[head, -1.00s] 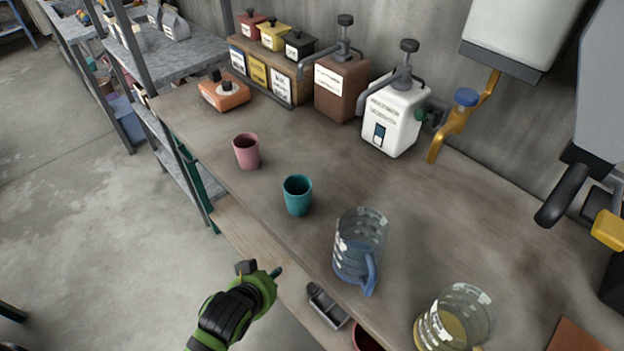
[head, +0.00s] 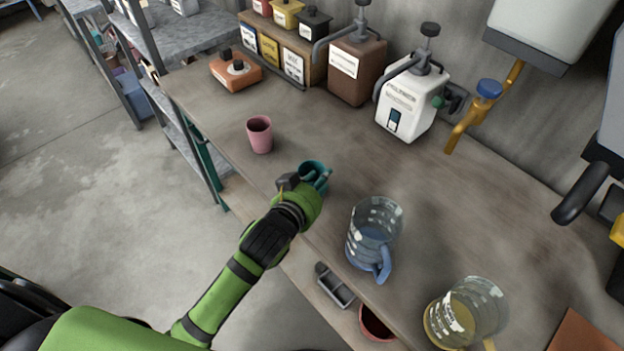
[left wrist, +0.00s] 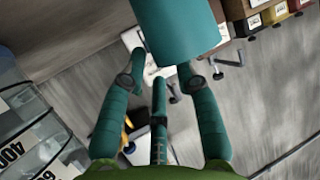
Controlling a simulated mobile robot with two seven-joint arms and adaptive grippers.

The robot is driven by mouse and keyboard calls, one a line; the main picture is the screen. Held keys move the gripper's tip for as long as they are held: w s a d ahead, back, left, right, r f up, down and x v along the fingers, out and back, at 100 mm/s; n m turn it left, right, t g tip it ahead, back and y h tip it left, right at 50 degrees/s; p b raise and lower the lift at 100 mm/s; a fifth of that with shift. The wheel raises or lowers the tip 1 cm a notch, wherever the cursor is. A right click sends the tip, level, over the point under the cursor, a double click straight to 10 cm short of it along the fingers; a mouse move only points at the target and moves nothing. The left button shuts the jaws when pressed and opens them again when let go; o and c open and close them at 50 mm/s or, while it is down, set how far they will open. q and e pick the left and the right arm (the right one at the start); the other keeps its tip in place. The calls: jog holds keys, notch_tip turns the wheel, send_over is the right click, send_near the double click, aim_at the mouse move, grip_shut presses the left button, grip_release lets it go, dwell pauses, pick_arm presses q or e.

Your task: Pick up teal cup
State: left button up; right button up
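The teal cup (head: 313,169) stands on the workbench in the head view, partly hidden behind my left gripper (head: 306,181). In the left wrist view the teal cup (left wrist: 172,28) fills the top middle, cut off by the picture edge. My left gripper (left wrist: 161,65) has its teal fingers spread apart, with the cup at their tips. I cannot tell whether they touch it. My right gripper is not in view.
A pink cup (head: 260,135) stands left of the teal cup. A white pump container (head: 409,103) stands behind. The bench behind the teal cup is clear.

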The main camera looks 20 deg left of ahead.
pick_arm(q)
jog(key=shift+w+f, duration=0.2)
jog(key=shift+w, duration=0.2)
jog(key=shift+d, duration=0.1)
grip_shut()
jog(key=shift+r, duration=0.1)
